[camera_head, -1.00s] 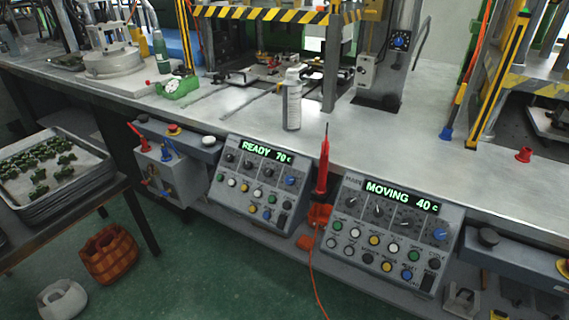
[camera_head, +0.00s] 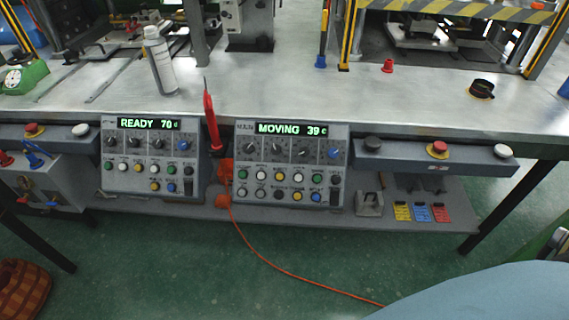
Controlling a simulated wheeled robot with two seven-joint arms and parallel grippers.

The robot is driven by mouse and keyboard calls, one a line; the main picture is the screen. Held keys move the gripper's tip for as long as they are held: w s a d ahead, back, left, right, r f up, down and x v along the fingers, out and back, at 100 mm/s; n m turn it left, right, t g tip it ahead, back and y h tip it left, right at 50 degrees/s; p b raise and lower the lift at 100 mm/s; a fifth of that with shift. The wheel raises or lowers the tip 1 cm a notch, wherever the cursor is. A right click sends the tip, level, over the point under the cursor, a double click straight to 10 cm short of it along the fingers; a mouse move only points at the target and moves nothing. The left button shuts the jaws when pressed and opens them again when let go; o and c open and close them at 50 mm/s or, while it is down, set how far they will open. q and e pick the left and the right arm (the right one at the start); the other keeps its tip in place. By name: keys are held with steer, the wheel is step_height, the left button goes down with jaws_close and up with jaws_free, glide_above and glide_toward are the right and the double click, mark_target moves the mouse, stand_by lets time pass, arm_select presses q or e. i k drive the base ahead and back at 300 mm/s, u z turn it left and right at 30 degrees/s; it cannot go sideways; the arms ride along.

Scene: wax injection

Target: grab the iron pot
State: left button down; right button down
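I see nothing that is clearly an iron pot. A small dark round object (camera_head: 481,88) sits on the right part of the metal workbench (camera_head: 300,90); it is too small to tell what it is. Neither of my grippers shows in the view.
Two control panels, one reading READY (camera_head: 150,158) and one reading MOVING (camera_head: 290,165), hang at the bench front. A white bottle (camera_head: 160,62) and a red cap (camera_head: 388,66) stand on the bench. An orange cable (camera_head: 290,270) crosses the green floor. A smooth pale-blue shape (camera_head: 500,295) fills the lower right corner.

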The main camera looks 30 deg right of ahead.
mark_target(480, 88)
steer(key=z, duration=2.15)
